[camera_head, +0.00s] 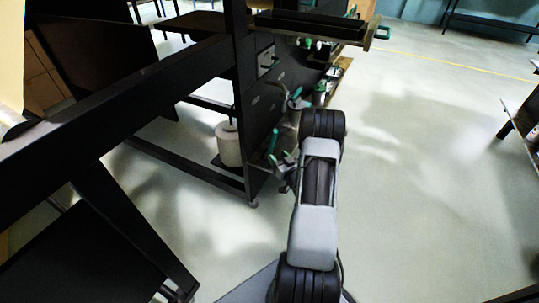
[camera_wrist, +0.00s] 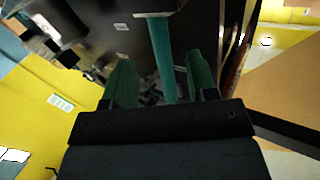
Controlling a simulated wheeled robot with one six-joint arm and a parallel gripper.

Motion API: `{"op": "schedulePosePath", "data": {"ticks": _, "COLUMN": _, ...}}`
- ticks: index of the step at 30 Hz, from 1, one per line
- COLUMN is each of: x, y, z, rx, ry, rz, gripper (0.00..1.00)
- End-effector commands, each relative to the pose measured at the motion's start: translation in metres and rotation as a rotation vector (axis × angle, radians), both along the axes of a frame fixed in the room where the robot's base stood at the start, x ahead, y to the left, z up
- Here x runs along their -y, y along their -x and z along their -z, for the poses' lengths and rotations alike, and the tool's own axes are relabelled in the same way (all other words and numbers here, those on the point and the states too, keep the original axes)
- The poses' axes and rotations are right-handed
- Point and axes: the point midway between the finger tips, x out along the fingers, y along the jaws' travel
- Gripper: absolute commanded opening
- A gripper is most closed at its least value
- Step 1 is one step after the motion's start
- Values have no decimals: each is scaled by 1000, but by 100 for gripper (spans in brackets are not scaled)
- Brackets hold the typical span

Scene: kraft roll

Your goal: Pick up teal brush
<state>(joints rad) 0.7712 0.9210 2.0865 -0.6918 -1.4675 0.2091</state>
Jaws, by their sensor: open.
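The teal brush (camera_wrist: 163,62) shows in the wrist view as a straight teal handle running up between my two fingers. Its top end meets a pale, flat piece near the upper edge of the view. My gripper (camera_wrist: 159,62) is open, with one dark green finger on each side of the handle and a visible gap on both sides. The lower end of the handle is hidden behind the gripper body. In the head view my gripper (camera_head: 277,150) is beside the dark cabinet side, and I cannot clearly make out the brush there.
A black workbench frame (camera_head: 120,90) fills the left. A white roll (camera_head: 228,145) stands on its low shelf. A dark panel (camera_head: 265,95) stands close to my gripper. Open floor (camera_head: 430,170) lies on the right.

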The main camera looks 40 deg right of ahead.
Motion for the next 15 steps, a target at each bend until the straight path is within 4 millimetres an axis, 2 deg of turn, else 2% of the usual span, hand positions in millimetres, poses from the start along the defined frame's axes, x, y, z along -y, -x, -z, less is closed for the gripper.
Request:
{"op": "schedulePosePath", "data": {"ticks": 8, "x": 1, "y": -17, "z": 0, "rx": 1, "ry": 0, "rz": -1, "gripper": 53}}
{"op": "schedulePosePath", "data": {"ticks": 15, "x": 3, "y": -49, "z": -1, "rx": 2, "ry": 1, "rz": -1, "gripper": 53}}
